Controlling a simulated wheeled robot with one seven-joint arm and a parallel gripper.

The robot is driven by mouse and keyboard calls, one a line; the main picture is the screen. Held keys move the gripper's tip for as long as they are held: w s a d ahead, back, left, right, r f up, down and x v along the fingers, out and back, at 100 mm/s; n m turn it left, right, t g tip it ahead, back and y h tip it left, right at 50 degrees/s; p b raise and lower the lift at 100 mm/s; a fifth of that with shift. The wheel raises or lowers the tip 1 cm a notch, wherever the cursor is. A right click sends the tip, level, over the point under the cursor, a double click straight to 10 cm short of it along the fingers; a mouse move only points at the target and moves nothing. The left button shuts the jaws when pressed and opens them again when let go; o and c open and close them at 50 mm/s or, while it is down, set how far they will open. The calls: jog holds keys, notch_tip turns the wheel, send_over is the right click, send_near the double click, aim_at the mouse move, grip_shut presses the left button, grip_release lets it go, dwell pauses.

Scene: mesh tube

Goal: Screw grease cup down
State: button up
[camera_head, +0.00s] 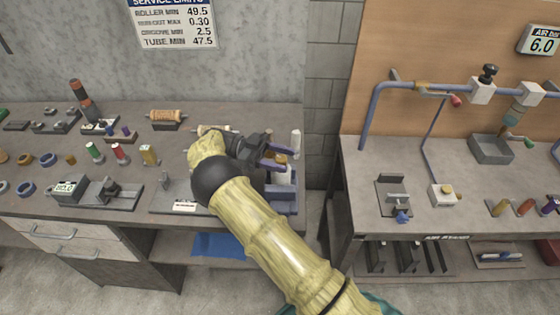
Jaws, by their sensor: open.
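My arm reaches up from the bottom of the picture to the right end of the left bench. My gripper (284,156) is open there, with its two purple fingers pointing right. A small brass-coloured top (281,159) shows between or just behind the fingers, above a white body (284,176). I cannot tell whether this is the grease cup, or whether the fingers touch it. My wrist and forearm hide the bench just left of it.
A blue-grey tray (291,204) lies below the gripper at the bench's right edge. A white upright piece (296,142) stands close by. Spools and a gauge block (66,187) fill the bench's left. A gap separates it from the air stand bench (445,215).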

aim_at(281, 157)
notch_tip(281, 157, up, 9)
dwell(0.3)
jog(key=shift+o, duration=0.2)
